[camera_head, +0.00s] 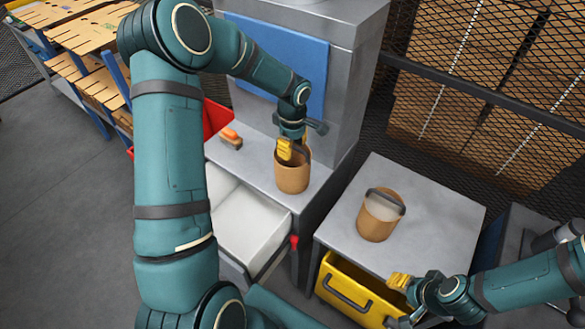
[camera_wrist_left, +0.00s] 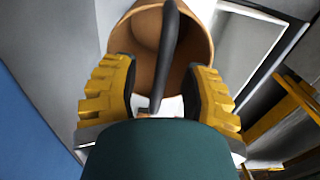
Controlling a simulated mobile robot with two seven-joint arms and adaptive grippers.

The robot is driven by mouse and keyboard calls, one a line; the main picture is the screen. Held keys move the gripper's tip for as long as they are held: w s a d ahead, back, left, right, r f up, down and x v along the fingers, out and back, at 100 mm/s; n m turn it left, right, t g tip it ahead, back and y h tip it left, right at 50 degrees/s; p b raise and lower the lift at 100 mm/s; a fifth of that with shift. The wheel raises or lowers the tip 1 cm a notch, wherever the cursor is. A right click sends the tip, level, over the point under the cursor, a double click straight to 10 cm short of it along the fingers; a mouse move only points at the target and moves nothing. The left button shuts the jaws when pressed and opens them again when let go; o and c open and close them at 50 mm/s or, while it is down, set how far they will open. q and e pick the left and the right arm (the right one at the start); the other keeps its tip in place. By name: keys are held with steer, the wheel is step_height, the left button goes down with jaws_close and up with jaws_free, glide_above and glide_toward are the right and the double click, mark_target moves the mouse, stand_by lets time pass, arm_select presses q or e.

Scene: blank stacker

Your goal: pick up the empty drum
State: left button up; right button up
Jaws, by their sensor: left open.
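The empty drum (camera_head: 292,178) is a brown, open-topped tub on the grey worktop at centre. In the left wrist view the drum (camera_wrist_left: 196,36) shows a bare brown inside and a dark handle (camera_wrist_left: 169,45) across its mouth. My left gripper (camera_head: 293,150) is at the drum's top, pointing down. In the wrist view its yellow fingers stand apart, one on each side of the handle; I see no clear contact. A second brown drum (camera_head: 376,222), with pale contents and a dark handle, stands on the right-hand table. My right gripper (camera_head: 398,300) is empty, fingers apart, in front of that table.
A grey machine housing with a blue panel (camera_head: 290,62) rises behind the drum. An orange-handled brush (camera_head: 231,138) lies to its left. An open white drawer (camera_head: 248,218) and an open yellow drawer (camera_head: 350,294) stick out in front. A mesh fence (camera_head: 480,95) stands behind.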

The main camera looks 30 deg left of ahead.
arm_select(q)
steer(key=shift+f+b, duration=0.25)
steer(key=shift+b, duration=0.25)
stand_by(0.4)
jaws_close()
stand_by(0.4)
